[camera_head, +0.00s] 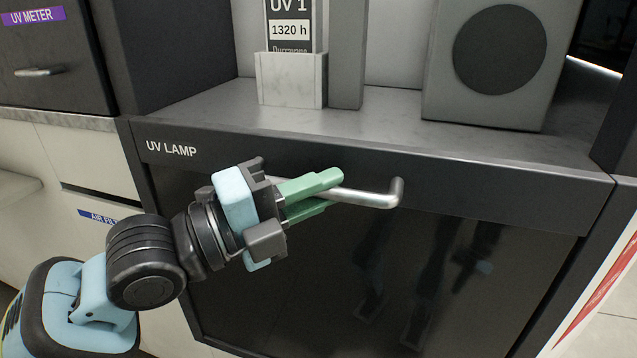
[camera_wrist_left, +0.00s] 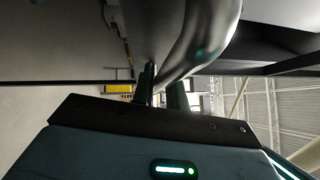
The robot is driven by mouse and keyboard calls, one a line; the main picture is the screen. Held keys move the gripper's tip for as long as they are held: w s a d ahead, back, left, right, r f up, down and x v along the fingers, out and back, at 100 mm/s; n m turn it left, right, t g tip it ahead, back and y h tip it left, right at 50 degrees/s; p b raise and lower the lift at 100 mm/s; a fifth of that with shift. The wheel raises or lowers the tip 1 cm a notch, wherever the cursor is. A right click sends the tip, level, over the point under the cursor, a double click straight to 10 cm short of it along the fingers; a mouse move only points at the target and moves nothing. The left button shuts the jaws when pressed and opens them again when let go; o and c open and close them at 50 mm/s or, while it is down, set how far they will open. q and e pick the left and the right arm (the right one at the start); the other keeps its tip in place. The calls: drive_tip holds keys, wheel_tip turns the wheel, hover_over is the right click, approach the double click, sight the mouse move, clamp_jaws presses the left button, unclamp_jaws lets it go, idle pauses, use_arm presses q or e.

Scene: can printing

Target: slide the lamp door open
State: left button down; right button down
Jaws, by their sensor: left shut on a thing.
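The lamp door (camera_head: 400,270) is a dark glossy panel under a grey strip labelled UV LAMP. Its silver bar handle (camera_head: 375,196) runs sideways along that strip, with its right end bent back into the strip. My left gripper (camera_head: 325,190) has green fingers shut on the handle, one above and one below it. The left part of the handle is hidden behind the gripper. In the left wrist view the handle (camera_wrist_left: 208,40) is large and close, with the fingers (camera_wrist_left: 163,90) against it. My right gripper is in neither view.
A grey shelf (camera_head: 400,128) above the door holds a UV 1 display (camera_head: 290,25) on a pale block and a grey box (camera_head: 497,95) with a black disc. A UV METER drawer (camera_head: 45,75) is at the upper left. A red-striped white panel (camera_head: 605,290) is at the right.

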use_arm(q)
drive_tip(key=c, duration=1.4)
unclamp_jaws()
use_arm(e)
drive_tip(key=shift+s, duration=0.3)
use_arm(q)
drive_tip(key=v, duration=0.8)
drive_tip(key=shift+b, duration=0.4)
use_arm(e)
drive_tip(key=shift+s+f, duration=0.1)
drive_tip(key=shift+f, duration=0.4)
